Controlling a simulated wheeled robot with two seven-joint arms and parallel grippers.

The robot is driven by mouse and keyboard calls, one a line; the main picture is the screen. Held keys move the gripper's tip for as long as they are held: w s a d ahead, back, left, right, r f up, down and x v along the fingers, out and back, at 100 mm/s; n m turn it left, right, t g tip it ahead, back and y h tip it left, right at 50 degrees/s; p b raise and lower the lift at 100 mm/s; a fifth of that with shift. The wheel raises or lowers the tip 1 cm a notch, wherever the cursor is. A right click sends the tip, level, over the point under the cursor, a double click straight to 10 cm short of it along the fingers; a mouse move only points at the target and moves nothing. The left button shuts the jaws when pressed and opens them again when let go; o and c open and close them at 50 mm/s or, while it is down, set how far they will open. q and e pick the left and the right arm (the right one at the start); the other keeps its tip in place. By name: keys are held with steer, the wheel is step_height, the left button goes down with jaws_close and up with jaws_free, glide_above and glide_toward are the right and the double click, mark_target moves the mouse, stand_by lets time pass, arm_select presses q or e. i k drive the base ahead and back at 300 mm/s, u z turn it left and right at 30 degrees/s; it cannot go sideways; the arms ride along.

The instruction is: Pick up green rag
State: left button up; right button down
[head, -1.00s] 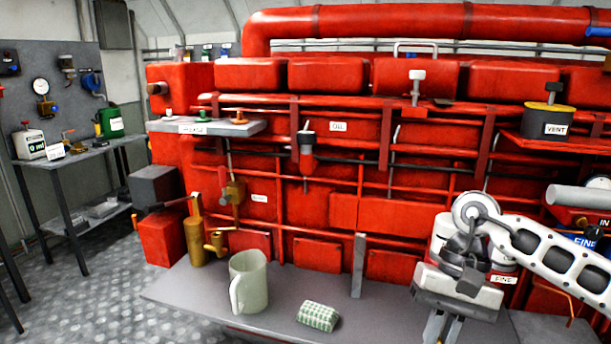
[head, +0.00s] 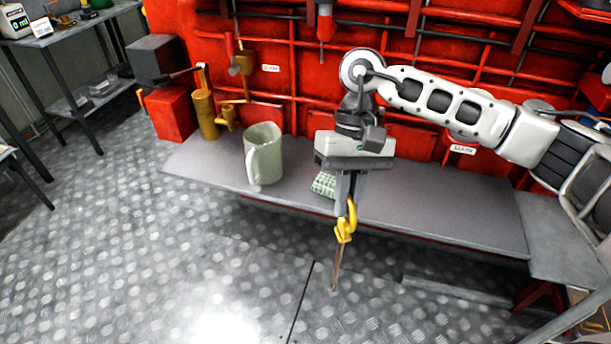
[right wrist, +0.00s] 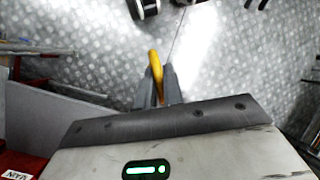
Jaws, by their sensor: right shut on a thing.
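The green checked rag (head: 324,184) lies on the grey bench (head: 430,212), to the right of a pale green jug (head: 264,155). My right gripper (head: 345,205) is in front of the rag and hides its right part. The right gripper is shut on a yellow-handled tool (head: 345,228) with a thin brown shaft pointing down. The tool hangs in front of the bench's edge, over the floor. In the right wrist view the yellow handle (right wrist: 155,70) shows between the fingers, and the rag does not show. My left gripper is in neither view.
A brass oil can (head: 206,115) stands at the bench's left end, near a red box (head: 170,113). The red engine (head: 390,140) rises behind the bench. The bench top right of my gripper is clear. The patterned metal floor (head: 200,250) in front is open.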

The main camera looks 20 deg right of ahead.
mark_target(323, 185)
steer(key=z, duration=1.5)
steer(key=i, duration=0.55)
steer(key=z, duration=0.15)
